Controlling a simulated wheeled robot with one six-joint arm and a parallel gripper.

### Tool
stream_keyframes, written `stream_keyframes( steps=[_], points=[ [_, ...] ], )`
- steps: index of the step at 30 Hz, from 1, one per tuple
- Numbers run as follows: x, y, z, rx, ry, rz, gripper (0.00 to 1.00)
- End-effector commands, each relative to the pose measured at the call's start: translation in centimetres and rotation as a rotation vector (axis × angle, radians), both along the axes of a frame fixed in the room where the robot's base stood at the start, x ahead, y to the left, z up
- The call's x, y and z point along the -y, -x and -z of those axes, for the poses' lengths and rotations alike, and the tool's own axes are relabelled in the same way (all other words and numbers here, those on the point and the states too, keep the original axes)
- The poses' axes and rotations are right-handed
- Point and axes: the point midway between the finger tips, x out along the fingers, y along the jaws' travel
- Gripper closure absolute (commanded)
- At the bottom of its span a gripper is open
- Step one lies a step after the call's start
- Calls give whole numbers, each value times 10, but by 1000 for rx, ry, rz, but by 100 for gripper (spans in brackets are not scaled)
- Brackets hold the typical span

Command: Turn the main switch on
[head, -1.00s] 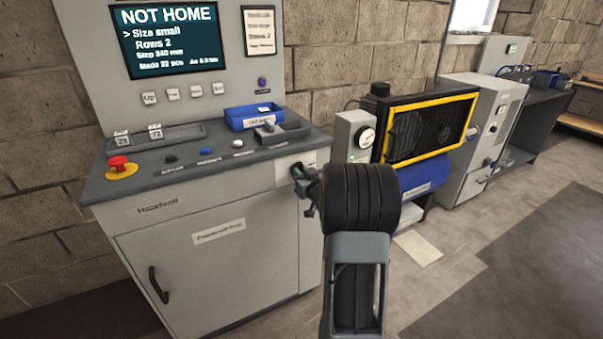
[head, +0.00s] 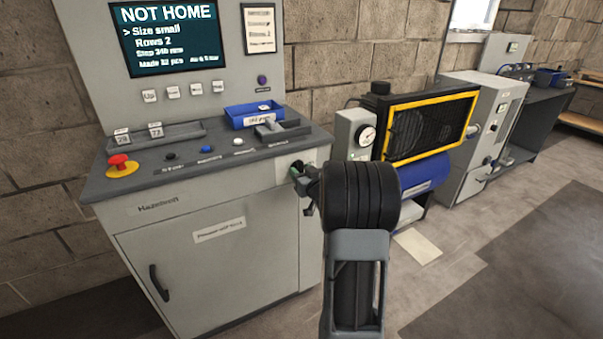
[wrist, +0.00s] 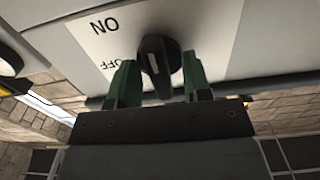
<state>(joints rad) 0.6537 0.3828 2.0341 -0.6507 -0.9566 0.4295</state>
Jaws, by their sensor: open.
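The main switch (wrist: 155,65) is a black rotary knob with a white line, on a white plate (wrist: 88,38) marked ON and OFF, which appear upside down in the wrist view. Its line runs nearly up and down in that picture; I cannot tell which mark it points to. My gripper (wrist: 157,82) is open, with one green finger on each side of the knob. I see small gaps, and no clear contact. In the head view my gripper (head: 301,182) is at the right end of the grey console (head: 205,265), and my arm and fingers hide the knob.
The console top carries a red stop button (head: 119,163), a blue button (head: 207,149) and a blue tray (head: 240,116). A screen (head: 168,38) reads NOT HOME. A yellow-framed guard (head: 430,128) and a gauge box (head: 351,133) stand to the right. The floor at the right is open.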

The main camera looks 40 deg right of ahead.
Motion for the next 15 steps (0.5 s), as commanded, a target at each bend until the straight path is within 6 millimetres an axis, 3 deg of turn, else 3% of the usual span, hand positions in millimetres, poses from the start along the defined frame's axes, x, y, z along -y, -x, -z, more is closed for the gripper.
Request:
stream_keyframes(
  steps=[8,15],
  points=[
    [-1,16,-1,1,2,2,55],
    [-8,64,-2,1,0,4,55]
  ],
)
